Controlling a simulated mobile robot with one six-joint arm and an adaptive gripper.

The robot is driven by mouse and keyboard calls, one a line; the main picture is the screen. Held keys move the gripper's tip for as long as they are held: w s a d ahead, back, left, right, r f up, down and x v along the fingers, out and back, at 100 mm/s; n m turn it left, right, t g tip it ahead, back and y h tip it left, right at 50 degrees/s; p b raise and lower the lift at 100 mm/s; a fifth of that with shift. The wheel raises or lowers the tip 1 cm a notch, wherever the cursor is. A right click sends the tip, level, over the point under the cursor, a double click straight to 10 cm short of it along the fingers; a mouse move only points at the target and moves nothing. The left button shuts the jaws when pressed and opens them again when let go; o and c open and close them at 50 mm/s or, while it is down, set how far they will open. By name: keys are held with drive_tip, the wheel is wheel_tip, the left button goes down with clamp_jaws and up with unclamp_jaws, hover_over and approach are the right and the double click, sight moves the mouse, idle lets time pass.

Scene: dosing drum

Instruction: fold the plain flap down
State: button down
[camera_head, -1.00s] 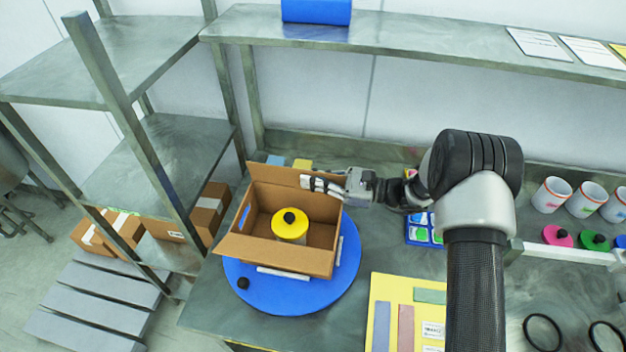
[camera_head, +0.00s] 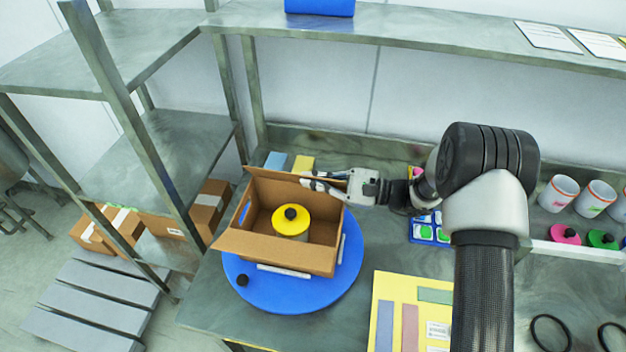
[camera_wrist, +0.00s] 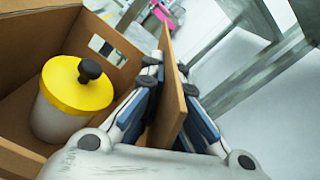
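An open brown cardboard box (camera_head: 318,262) stands on a blue round turntable (camera_head: 300,296). Its far flap (camera_head: 275,180) is plain brown and stands up at the back; it also shows edge-on in the wrist view (camera_wrist: 168,88). A near flap (camera_head: 262,250) leans outward at the front. Inside the box is a white drum with a yellow lid (camera_head: 290,222) and black knob; the wrist view shows it too (camera_wrist: 75,92). My gripper (camera_head: 312,183) is at the right part of the far flap, one finger on each side, appearing closed on it.
Blue and yellow blocks (camera_head: 302,163) lie behind the box. A blue-and-green tray (camera_head: 428,230) is right of the turntable. A yellow board (camera_head: 385,290) lies in front of it. A shelf (camera_head: 400,28) spans above the back. A metal post (camera_head: 120,110) stands at left.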

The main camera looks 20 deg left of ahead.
drive_tip(key=c, duration=2.3)
unclamp_jaws()
drive_tip(key=o, duration=0.5)
drive_tip(key=shift+c, duration=0.2)
drive_tip(key=d, duration=1.2)
drive_tip(key=shift+w, duration=0.25)
drive_tip(key=shift+c, duration=0.2)
